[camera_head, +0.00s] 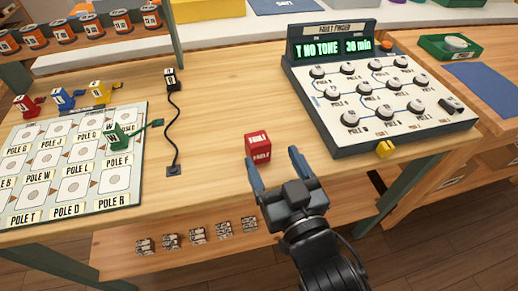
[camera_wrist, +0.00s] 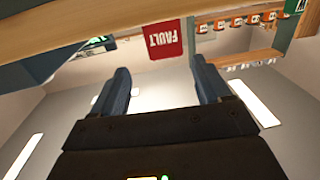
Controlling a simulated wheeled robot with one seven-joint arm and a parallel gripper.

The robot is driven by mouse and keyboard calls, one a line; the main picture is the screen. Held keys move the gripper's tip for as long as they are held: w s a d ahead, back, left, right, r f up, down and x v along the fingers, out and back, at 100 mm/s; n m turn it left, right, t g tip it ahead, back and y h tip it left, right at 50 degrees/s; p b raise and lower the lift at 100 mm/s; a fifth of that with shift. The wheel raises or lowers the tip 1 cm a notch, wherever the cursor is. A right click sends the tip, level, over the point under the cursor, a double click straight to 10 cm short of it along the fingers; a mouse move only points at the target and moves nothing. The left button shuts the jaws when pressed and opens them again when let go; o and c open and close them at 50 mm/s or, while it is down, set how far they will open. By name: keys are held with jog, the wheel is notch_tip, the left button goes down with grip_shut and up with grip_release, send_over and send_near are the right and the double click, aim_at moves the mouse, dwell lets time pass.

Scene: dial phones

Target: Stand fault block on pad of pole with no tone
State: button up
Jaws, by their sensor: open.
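The red fault block (camera_head: 258,147), with "FAULT" on its face, stands on the table near the front edge. My gripper (camera_head: 274,165) is open and empty just in front of the block, its fingers apart. In the wrist view the block (camera_wrist: 166,39) shows beyond and between the open fingers (camera_wrist: 163,80). The pad board (camera_head: 72,165) lies at the left with pads labelled by pole, such as POLE W, POLE T, POLE D and POLE R. The fault finder (camera_head: 375,90) at the right has a green screen (camera_head: 331,47) reading "T NO TONE" and "30 min".
A green clip-like piece (camera_head: 120,137) stands on the board's upper right. Red, blue and yellow pieces (camera_head: 62,98) sit behind the board. Bare table lies around the block.

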aim_at(255, 133)
jog(key=shift+w+a+r, duration=0.25)
jog(key=shift+w+a, duration=0.3)
jog(key=shift+w, duration=0.05)
jog(key=shift+x, duration=0.85)
jog(key=x, duration=0.3)
jog(key=f+x, duration=0.1)
jog(key=x, duration=0.1)
jog(key=shift+w+a, duration=0.2)
jog(key=shift+a, duration=0.05)
jog(key=shift+r, duration=0.1)
jog(key=c, duration=1.2)
jog(key=shift+s+r, duration=0.1)
